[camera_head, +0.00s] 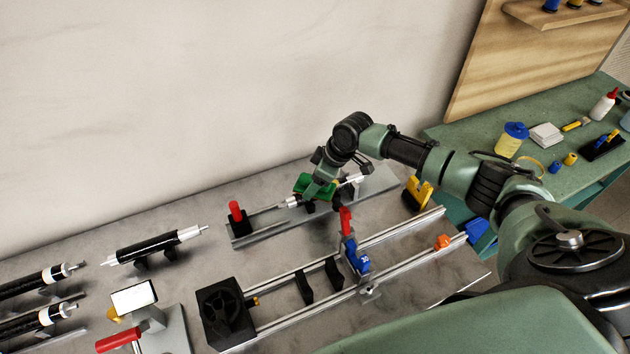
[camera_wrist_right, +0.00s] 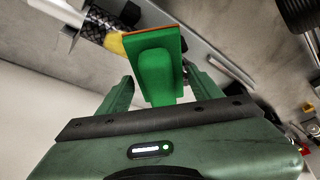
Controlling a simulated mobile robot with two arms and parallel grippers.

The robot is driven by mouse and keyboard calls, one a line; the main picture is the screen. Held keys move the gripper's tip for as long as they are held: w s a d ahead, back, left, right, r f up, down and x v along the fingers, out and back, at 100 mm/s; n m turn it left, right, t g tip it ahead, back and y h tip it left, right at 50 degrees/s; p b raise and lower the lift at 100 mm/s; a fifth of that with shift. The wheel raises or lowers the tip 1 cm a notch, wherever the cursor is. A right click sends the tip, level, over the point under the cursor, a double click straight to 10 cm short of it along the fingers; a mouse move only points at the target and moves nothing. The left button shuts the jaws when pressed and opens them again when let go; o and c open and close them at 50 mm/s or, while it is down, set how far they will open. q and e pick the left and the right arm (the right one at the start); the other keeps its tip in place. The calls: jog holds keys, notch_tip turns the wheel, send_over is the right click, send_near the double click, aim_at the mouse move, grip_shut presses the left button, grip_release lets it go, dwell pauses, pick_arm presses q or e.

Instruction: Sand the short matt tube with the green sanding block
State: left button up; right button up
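The green sanding block (camera_head: 314,184) is at the rear stand in the head view. In the right wrist view the green block (camera_wrist_right: 156,72) sits between the fingers, with a thin orange-brown face at its far edge. My right gripper (camera_head: 318,192) appears shut on it. A tube with a white end (camera_head: 293,201) lies along the rear stand, mostly hidden by the block and gripper. In the wrist view a dark woven tube (camera_wrist_right: 103,24) with a yellow part lies just beyond the block; contact cannot be told. My left gripper is not in view.
A red-handled clamp (camera_head: 237,213) stands at the rear stand's left end. A long rail fixture (camera_head: 300,317) with a blue and red carriage (camera_head: 354,255) lies in front. Several black tubes (camera_head: 148,247) lie at left. A green side bench (camera_head: 480,139) holds bottles and tools.

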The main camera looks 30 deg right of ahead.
jog(key=shift+r+p, duration=0.4)
jog(key=shift+p, duration=0.1)
dwell(0.5)
jog(key=c, duration=1.1)
jog(key=shift+d, duration=0.1)
